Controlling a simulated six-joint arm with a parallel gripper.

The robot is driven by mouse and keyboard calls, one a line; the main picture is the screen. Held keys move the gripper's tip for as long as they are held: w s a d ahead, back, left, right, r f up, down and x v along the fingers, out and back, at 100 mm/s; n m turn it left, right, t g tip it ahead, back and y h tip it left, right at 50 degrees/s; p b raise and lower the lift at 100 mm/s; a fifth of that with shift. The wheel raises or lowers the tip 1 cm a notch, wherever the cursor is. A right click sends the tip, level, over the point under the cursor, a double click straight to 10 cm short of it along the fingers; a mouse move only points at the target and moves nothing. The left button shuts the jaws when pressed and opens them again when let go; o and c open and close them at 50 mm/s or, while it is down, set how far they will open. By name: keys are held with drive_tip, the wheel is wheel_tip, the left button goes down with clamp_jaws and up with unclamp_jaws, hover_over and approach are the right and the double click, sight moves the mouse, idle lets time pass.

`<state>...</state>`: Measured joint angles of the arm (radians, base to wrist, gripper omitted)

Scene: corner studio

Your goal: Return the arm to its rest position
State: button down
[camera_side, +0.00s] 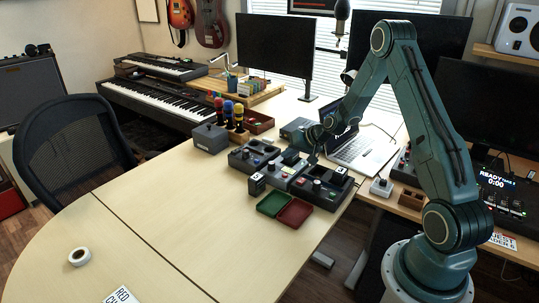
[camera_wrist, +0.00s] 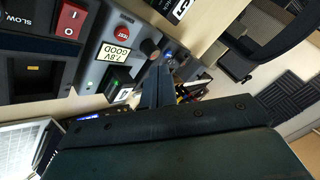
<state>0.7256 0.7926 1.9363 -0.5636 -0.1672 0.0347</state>
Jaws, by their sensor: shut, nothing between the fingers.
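My teal arm rises from its base at the right and reaches over in a high bend to the left in the side view. My gripper (camera_side: 314,157) points down just above the row of dark control boxes on the table. In the wrist view my gripper (camera_wrist: 160,85) shows as dark narrow fingers, shut with nothing between them. Beyond them is a grey tester box (camera_wrist: 122,52) with a red button and a label reading "7.8V GOOD". I cannot tell whether the fingertips touch anything.
A control box (camera_side: 322,186), a laptop (camera_side: 362,152), a red and green tray (camera_side: 285,207) and a wooden stand with coloured-handled tools (camera_side: 234,122) surround the gripper. A tape roll (camera_side: 79,256) lies at front left. The pale tabletop (camera_side: 175,215) is mostly clear. Monitors stand behind.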

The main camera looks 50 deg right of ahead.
drive_tip(key=s+a+r+n+g, duration=0.1)
drive_tip(key=s+a+r+n, duration=0.25)
drive_tip(key=a+r, duration=0.55)
drive_tip(key=s+a+r+n+g, duration=0.1)
drive_tip(key=s+a+r+n, duration=0.1)
drive_tip(key=s+a+r, duration=0.6)
drive_tip(key=s+a+r+n, duration=0.1)
drive_tip(key=s+a+r, duration=0.3)
drive_tip(key=s, duration=0.5)
drive_tip(key=s+a+r+n+g+h, duration=0.1)
drive_tip(key=s+a+r, duration=0.2)
drive_tip(key=s, duration=0.7)
drive_tip(key=shift+s+a+r+g, duration=0.2)
drive_tip(key=shift+a+r+g, duration=0.15)
drive_tip(key=shift+r, duration=0.3)
